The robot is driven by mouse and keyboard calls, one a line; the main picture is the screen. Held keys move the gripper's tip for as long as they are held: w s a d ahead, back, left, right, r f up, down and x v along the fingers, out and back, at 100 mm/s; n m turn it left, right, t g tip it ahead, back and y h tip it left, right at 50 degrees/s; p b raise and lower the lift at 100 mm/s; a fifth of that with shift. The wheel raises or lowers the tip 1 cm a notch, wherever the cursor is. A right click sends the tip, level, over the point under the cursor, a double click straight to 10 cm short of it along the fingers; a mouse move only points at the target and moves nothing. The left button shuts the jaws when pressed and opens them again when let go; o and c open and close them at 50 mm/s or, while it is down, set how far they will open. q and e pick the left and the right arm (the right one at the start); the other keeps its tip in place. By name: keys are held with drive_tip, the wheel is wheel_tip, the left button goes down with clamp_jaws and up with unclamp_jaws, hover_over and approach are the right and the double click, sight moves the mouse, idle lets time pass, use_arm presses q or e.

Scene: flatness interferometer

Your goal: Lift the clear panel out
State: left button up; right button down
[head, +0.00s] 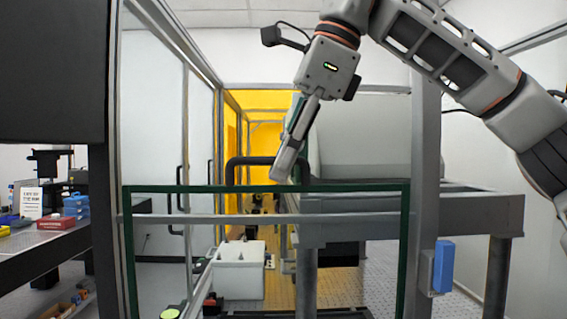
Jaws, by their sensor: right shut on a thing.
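The clear panel (350,187) stands upright in front of me, see-through, with a dark green rim along its top and both sides. Its lower edge is out of the picture. A black bar handle (250,160) rises from the top rim, left of the panel's middle. My right gripper (283,172) comes down from above, tilted, and is shut on the right part of the handle. Its fingers hide part of the handle. My left gripper is not in view.
Metal frame posts (425,150) stand close on both sides of the panel. A blue box (443,266) is fixed to the right post. A grey machine table (470,205) and a white bin (238,272) show behind. A workbench (60,240) is at left.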

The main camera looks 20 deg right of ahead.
drive_tip(key=shift+r, duration=4.5)
drive_tip(key=s+a+r, duration=0.2)
drive_tip(key=s+a, duration=0.1)
drive_tip(key=s, duration=0.8)
drive_tip(key=shift+s+a, duration=0.15)
drive_tip(key=shift+s, duration=0.15)
